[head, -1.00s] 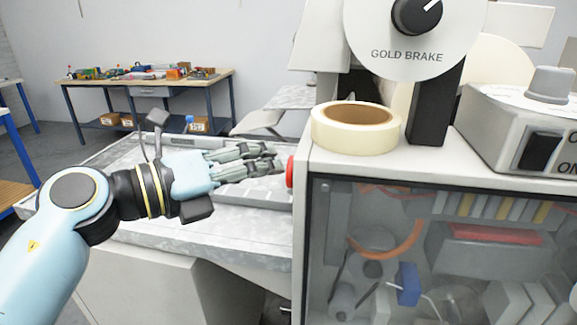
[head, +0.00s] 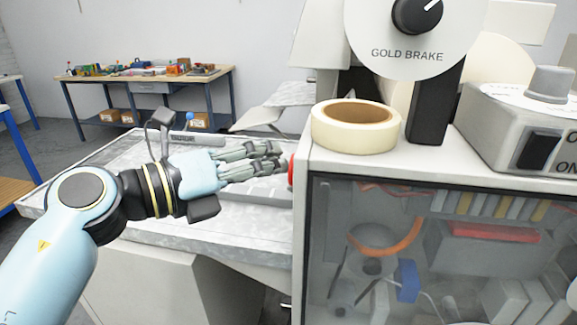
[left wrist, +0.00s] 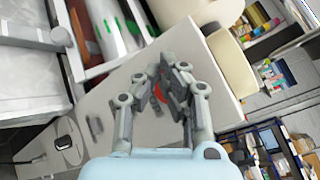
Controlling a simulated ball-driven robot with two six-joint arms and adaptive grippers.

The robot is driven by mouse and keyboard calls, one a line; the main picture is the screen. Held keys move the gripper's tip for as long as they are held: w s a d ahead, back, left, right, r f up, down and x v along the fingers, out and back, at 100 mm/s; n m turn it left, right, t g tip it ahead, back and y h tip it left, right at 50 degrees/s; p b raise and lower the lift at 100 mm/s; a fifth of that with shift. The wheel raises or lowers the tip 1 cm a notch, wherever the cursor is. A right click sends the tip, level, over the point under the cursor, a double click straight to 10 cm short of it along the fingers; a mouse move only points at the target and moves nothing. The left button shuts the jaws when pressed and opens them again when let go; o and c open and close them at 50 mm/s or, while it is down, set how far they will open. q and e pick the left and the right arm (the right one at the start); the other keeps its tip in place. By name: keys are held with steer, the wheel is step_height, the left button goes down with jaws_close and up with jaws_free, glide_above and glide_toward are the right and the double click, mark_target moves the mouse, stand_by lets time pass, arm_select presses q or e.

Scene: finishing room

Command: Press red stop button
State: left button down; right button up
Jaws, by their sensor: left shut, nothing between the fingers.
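The red stop button (head: 290,172) sits on the left side of the grey machine housing and shows edge-on in the head view. In the left wrist view the red button (left wrist: 160,93) shows between and behind my fingers, partly hidden by them. My left gripper (head: 277,157) is shut and empty. Its fingertips point right, close to the button; I cannot tell whether they touch it. My right gripper is not in view.
A tape roll (head: 354,127) lies on top of the machine housing (head: 430,168), near a dial marked GOLD BRAKE (head: 405,45). A grey table surface (head: 130,215) lies below my left arm. A workbench (head: 150,78) with clutter stands at the back.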

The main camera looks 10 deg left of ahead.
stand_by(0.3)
arm_select(q)
steer(key=shift+a, duration=0.8)
steer(key=a, duration=0.5)
steer(key=shift+w+b, duration=0.1)
steer(key=shift+b, duration=0.3)
stand_by(0.3)
